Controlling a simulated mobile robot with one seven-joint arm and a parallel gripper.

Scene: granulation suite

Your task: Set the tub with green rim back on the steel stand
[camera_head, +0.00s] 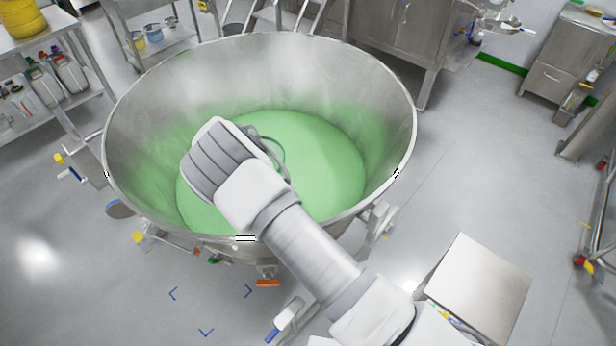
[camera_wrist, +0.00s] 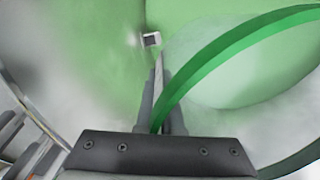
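The tub with green rim (camera_wrist: 215,62) is at my gripper (camera_wrist: 158,85) in the wrist view. The two fingers are close together, with the rim passing between them. The tub's body is pale and partly out of frame. In the head view only a small curved part of the tub (camera_head: 277,150) shows past my wrist, over the inside of a large steel bowl. My fingers are hidden there. The steel stand (camera_head: 476,285), a box with a flat bare top, is at the lower right of the head view.
The large steel bowl (camera_head: 150,100) holds green powder (camera_head: 325,150), and my arm reaches over its near right rim. A shelf with jugs (camera_head: 45,85) is at the left, and steel cabinets (camera_head: 400,35) are behind. Clear floor lies right of the bowl.

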